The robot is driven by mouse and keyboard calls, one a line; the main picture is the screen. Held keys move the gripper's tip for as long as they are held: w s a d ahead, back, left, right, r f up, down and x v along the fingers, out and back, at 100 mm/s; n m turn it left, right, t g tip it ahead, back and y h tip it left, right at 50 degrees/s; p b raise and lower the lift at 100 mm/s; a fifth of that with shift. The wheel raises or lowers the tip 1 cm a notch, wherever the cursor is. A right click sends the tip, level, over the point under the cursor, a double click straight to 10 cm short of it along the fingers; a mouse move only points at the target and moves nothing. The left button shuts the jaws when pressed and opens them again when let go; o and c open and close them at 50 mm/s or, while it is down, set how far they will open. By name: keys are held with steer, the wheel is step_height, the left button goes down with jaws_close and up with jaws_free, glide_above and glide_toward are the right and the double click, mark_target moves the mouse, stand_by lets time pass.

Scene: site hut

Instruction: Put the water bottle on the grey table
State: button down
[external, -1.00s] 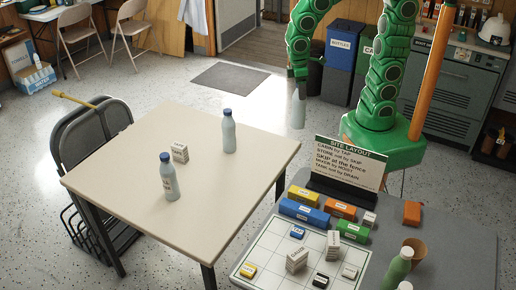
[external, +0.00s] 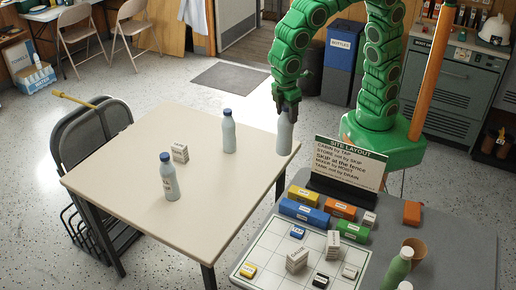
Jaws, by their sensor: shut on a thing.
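My gripper (external: 287,108) points down and is shut on the top of a pale grey-blue water bottle (external: 285,138). The bottle hangs upright, its cap hidden by the fingers, and overlaps the right corner of the beige table in the picture. Its height above that table is hard to tell. Two similar bottles with blue caps stand on the beige table, one near the back (external: 228,132) and one nearer the front (external: 169,178). The grey table (external: 455,240) is at the lower right, to the right of and nearer than my gripper.
On the grey table are a sign (external: 346,165), a white grid board (external: 265,262), coloured blocks, a green bottle (external: 398,266) and a brown cup (external: 414,250). Its right side is clear.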

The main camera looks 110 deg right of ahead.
steer(key=s+a+n, duration=0.3)
steer(key=a+n, duration=0.1)
steer(key=a, duration=1)
steer(key=s+a+f+n+t, duration=0.15)
steer(key=a+n, duration=0.25)
steer(key=a, duration=0.9)
steer(key=s+a+n+g, duration=0.1)
steer(key=s+a+n, duration=0.3)
steer(key=a, duration=1)
steer(key=w+a+f, duration=0.8)
steer(key=a+f, duration=0.1)
steer(key=a, duration=0.1)
steer(key=shift+w+a+f+h, duration=0.2)
steer(key=shift+w+a+h, duration=0.15)
steer(key=shift+h, duration=0.05)
steer(key=shift+f+t, duration=0.15)
steer(key=shift+t, duration=0.1)
steer(key=shift+w+a+f, duration=0.1)
steer(key=shift+f, duration=1.55)
